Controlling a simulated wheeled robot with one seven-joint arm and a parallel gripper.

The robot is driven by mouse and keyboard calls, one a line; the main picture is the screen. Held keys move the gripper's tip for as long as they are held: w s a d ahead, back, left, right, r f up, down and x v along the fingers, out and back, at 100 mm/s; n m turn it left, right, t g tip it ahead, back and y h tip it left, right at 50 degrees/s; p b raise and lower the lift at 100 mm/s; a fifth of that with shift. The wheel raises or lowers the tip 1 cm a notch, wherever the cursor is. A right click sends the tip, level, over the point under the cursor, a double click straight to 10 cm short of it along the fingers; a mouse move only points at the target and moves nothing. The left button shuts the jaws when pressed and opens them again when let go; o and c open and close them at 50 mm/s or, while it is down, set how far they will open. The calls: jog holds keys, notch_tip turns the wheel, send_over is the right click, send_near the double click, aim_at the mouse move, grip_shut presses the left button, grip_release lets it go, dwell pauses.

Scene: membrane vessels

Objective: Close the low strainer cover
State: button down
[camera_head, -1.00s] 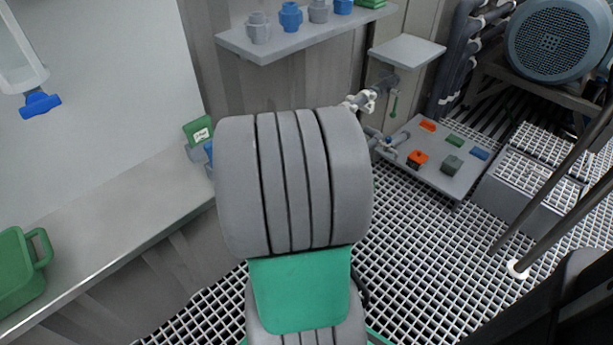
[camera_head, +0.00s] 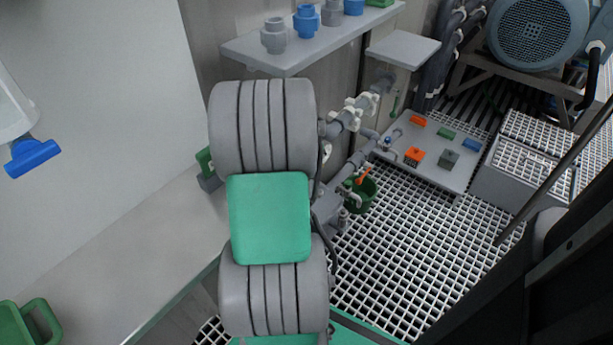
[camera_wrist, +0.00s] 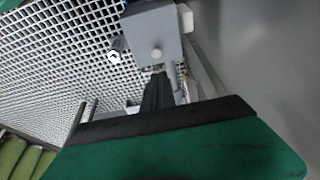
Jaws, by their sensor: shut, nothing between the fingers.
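My gripper shows in the wrist view (camera_wrist: 157,92) as dark fingers held together beyond the green palm, with nothing between them. A grey box-shaped body with a round knob (camera_wrist: 153,38), perhaps the strainer or its cover, lies just beyond the fingertips; I cannot tell whether they touch. In the head view my arm hides the gripper. A grey fitting (camera_head: 328,206), possibly the low strainer, shows beside my arm at the lower end of a grey pipe. I cannot tell whether its cover is open.
A green bucket (camera_head: 362,194) stands beside the fitting, with an orange handle (camera_head: 362,176) above it. Grey pipes (camera_head: 352,165) run up to the back wall. A low panel (camera_head: 435,150) holds coloured blocks. A bench (camera_head: 140,235) is at left. Open grating (camera_head: 400,240) lies at right.

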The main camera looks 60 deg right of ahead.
aim_at(318, 191)
jog(key=b+x, duration=0.1)
jog(key=x, duration=0.3)
jog(key=b+x, duration=0.2)
jog(key=x, duration=0.2)
jog(key=b+x, duration=0.2)
jog(key=x, duration=0.3)
jog(key=shift+a+f, duration=0.25)
jog(key=shift+a, duration=0.1)
